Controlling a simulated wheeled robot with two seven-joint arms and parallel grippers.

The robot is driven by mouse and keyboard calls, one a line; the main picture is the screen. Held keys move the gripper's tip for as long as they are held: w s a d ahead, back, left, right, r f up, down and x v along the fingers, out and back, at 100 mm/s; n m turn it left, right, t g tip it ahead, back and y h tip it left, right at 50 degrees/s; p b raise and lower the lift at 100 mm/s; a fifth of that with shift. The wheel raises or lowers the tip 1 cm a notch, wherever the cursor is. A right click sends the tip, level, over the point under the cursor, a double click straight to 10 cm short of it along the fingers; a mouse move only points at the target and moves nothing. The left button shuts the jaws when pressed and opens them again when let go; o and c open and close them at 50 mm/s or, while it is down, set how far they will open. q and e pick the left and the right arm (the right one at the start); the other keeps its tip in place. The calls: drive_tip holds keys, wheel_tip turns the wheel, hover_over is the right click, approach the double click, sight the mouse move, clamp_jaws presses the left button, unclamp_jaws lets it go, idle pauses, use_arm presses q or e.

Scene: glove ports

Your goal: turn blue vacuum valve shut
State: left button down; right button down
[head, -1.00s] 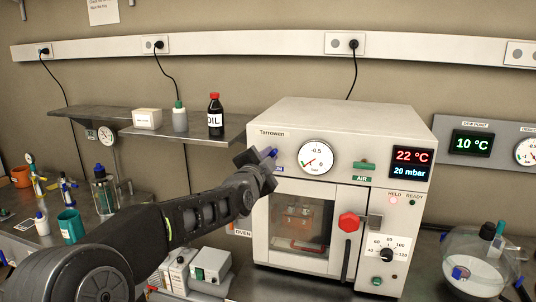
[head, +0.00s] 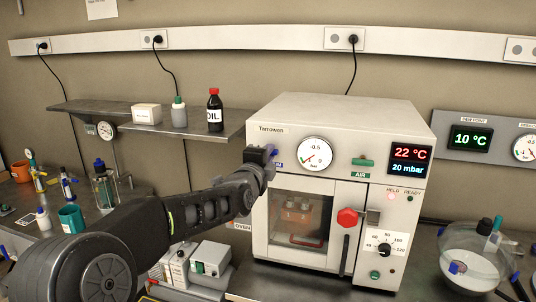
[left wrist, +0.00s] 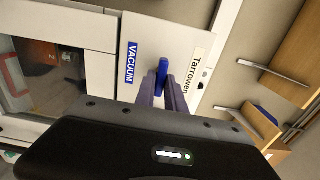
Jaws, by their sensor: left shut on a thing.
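The blue vacuum valve handle (head: 272,152) is at the upper left of the white oven's front, mostly hidden behind my left gripper (head: 267,158) in the head view. In the left wrist view the blue handle (left wrist: 162,72) stands between the two fingers of my left gripper (left wrist: 162,92), which is shut on it. The handle runs roughly along the blue VACUUM label (left wrist: 132,62) beside it. My right gripper is not in view.
The white oven (head: 340,120) has a round gauge (head: 314,153), a green AIR valve (head: 362,162), a display reading 22 °C and 20 mbar (head: 409,160), and a red door knob (head: 347,218). A shelf (head: 150,117) with bottles is at left.

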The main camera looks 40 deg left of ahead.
use_arm(q)
drive_tip(key=shift+f, duration=0.1)
drive_tip(key=c, duration=1.5)
unclamp_jaws()
drive_tip(key=shift+o, duration=0.2)
drive_tip(key=b+v, duration=0.2)
drive_tip(key=v, duration=0.5)
drive_tip(key=shift+s+d, duration=0.2)
drive_tip(key=shift+s, duration=0.15)
